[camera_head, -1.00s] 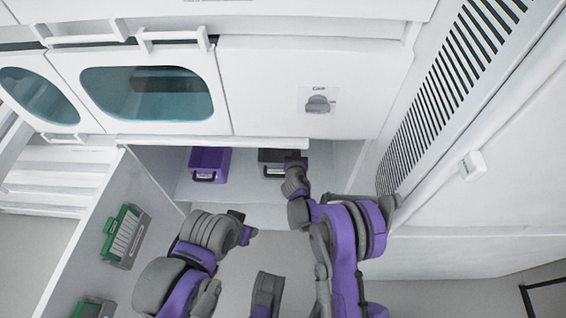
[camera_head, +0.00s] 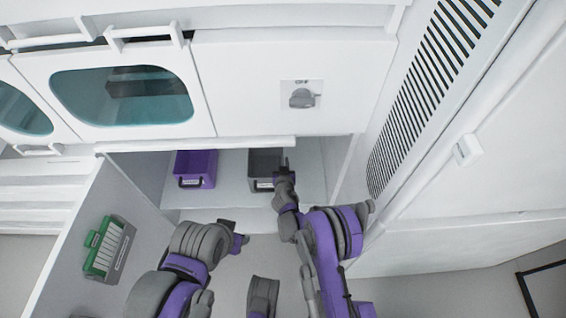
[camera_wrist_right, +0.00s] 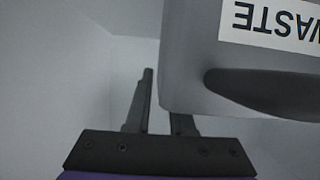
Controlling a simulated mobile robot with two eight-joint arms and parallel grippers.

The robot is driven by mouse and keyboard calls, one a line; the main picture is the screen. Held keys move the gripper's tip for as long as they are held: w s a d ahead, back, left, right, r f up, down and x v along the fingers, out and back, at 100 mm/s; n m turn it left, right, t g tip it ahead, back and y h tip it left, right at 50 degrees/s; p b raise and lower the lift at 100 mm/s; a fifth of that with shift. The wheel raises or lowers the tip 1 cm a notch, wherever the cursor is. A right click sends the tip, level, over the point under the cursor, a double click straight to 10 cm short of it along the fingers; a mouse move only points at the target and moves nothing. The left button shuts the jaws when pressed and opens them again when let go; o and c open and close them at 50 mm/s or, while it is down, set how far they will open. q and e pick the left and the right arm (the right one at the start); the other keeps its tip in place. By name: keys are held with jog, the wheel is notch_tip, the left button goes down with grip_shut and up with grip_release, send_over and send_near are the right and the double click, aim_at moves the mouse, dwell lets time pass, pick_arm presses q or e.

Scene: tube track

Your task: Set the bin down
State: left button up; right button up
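The grey bin (camera_head: 254,162) stands upright in the right part of the open compartment in the head view, with its handle to the front. In the right wrist view the bin (camera_wrist_right: 185,60) fills the upper right, its WASTE label upside down. My right gripper (camera_head: 284,170) is at the bin's right side. In the wrist view its fingers (camera_wrist_right: 160,118) are apart, one beside the bin's edge with a narrow gap, the other partly hidden behind the bin. The handle (camera_wrist_right: 268,92) is outside the fingers. My left gripper (camera_head: 238,235) is in front of the compartment; its finger opening is unclear.
A purple bin (camera_head: 196,166) stands to the left of the grey one, with a gap between them. A green-and-grey rack (camera_head: 108,248) is on the panel at left. A cabinet edge (camera_head: 200,144) overhangs the compartment; a white wall (camera_head: 343,160) bounds its right.

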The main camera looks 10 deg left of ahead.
jog(key=shift+o, duration=0.7)
jog(key=p+v, duration=0.2)
jog(key=v, duration=1)
jog(key=shift+r, duration=0.15)
